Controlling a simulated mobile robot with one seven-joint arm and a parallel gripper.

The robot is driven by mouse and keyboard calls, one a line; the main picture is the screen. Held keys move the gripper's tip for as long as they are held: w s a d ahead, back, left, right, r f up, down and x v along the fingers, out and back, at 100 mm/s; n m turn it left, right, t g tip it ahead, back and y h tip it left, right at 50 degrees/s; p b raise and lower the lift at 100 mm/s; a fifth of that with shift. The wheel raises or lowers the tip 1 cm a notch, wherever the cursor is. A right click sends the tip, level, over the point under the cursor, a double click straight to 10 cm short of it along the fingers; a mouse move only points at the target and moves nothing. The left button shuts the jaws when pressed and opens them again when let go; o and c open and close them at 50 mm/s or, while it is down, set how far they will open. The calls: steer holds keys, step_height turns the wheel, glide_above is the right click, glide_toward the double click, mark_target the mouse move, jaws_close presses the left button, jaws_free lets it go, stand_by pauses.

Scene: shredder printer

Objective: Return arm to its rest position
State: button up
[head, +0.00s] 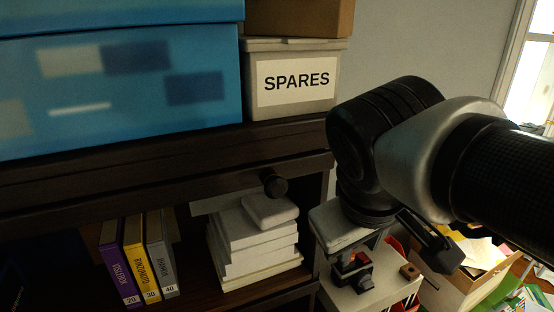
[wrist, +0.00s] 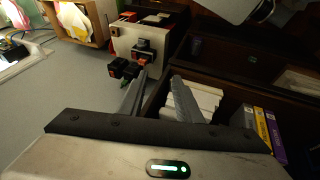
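My gripper shows in the wrist view (wrist: 159,79) with its two grey fingers apart and nothing visible between them. In the head view, my arm reaches in from the right and bends down. The pale gripper body hangs in front of the shelf's right end, just right of a stack of white paper or boxes (head: 255,240); its fingertips are hard to make out there. Below it is a white machine (head: 372,293) with red and black parts. In the wrist view this machine (wrist: 122,42) lies beyond the fingers.
A dark shelf (head: 130,160) carries a blue box (head: 130,85) and a SPARES bin (head: 295,85). Purple, yellow and grey binders (head: 142,258) stand on its lower level. A paper-filled wooden box (head: 455,285) sits at lower right. Open room shows before the wall (head: 430,45).

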steer(key=f+m, duration=0.1)
steer(key=a+f+m+y, duration=0.1)
steer(key=s+f+m+y, duration=0.1)
steer(key=shift+a+t, duration=0.3)
steer(key=shift+t, duration=0.1)
steer(key=shift+r+p, duration=0.3)
stand_by(0.5)
